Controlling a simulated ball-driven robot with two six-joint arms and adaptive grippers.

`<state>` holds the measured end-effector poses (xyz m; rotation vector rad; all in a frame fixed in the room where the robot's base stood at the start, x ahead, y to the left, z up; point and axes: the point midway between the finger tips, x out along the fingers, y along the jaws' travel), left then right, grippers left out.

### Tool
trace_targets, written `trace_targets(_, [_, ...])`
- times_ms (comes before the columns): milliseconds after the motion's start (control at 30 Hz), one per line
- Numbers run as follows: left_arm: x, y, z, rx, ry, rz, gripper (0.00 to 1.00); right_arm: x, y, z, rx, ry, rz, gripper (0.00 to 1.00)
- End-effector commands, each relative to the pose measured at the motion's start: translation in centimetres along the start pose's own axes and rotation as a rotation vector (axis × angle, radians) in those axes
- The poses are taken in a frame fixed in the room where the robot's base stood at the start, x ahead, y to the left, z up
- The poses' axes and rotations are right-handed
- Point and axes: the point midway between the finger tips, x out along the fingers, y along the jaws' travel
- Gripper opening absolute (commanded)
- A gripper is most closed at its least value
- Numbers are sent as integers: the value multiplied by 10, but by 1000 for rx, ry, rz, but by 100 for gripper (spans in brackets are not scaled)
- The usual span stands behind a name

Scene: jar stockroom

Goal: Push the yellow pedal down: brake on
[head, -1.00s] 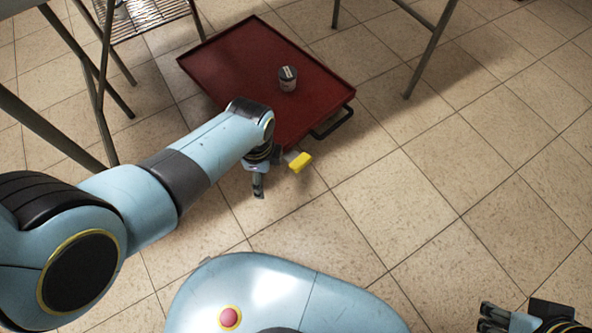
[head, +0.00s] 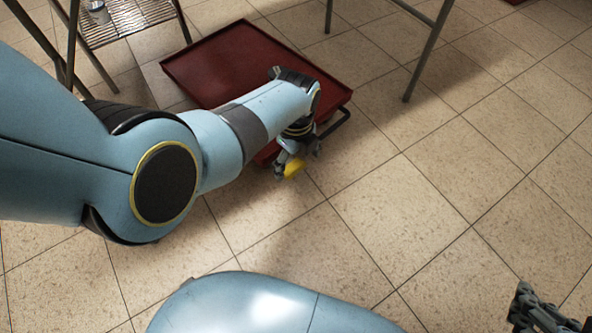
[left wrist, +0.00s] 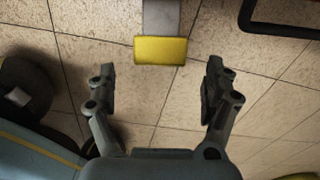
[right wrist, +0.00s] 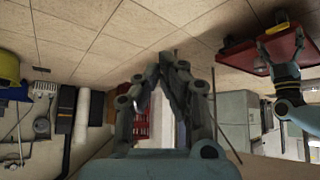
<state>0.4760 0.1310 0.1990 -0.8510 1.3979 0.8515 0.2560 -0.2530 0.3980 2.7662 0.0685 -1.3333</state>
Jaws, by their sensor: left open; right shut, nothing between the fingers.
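The yellow pedal (head: 292,168) sticks out from the near edge of the red cart (head: 222,62), low over the floor. It also shows in the left wrist view (left wrist: 161,50), on a grey arm, ahead of and between my open fingers. My left gripper (head: 297,170) is open and points down at the pedal, with its fingers partly in front of it in the head view. Whether it touches the pedal I cannot tell. My right gripper (right wrist: 170,62) is shut and empty, well off to the right, at the lower right of the head view (head: 524,300).
The cart's black handle (head: 336,124) is just right of my left gripper. A wire-shelf rack (head: 125,20) with a metal jar (head: 98,12) stands at the back left. Table legs (head: 428,50) stand behind the cart. The tiled floor to the right is clear.

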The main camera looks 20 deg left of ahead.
Motion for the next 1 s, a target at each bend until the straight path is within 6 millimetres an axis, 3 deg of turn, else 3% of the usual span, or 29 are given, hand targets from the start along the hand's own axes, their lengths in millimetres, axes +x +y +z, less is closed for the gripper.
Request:
trace_targets(200, [24,2,0,0,2,4,85,12,-3,17,-5,140,3,0])
trace_targets(433, [39,1,0,0,1,3,85,12,-6,26,-13,274,3,0])
trace_targets(967, [44,0,0,-1,0,0,85,7,-8,28,-17,351,2,0])
trace_targets(1000, [44,0,0,-1,0,0,79,7,-8,28,-17,351,2,0])
